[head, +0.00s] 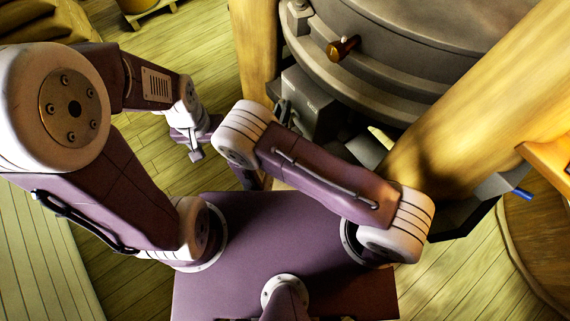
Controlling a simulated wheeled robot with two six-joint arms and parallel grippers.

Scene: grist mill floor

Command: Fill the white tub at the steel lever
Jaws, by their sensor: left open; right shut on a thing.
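My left gripper (194,154) hangs over the plank floor at the left of the mill, open with nothing between its fingers. My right arm folds across the middle of the view, and its own links hide its gripper and anything in it. I cannot make out the white tub. A small dark grey upright piece (283,110) shows at the grey box under the millstone casing, just beyond my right arm; I cannot tell whether it is the steel lever. A short lever with an amber knob (343,48) sticks out of the casing, and a blue-tipped handle (521,192) shows at the right.
The round grey millstone casing (400,55) fills the top right. A thick wooden post (455,115) stands close beyond my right arm, another post (254,50) at the casing's left. Sacks (40,22) lie at top left. Plank floor (215,75) is clear beyond my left gripper.

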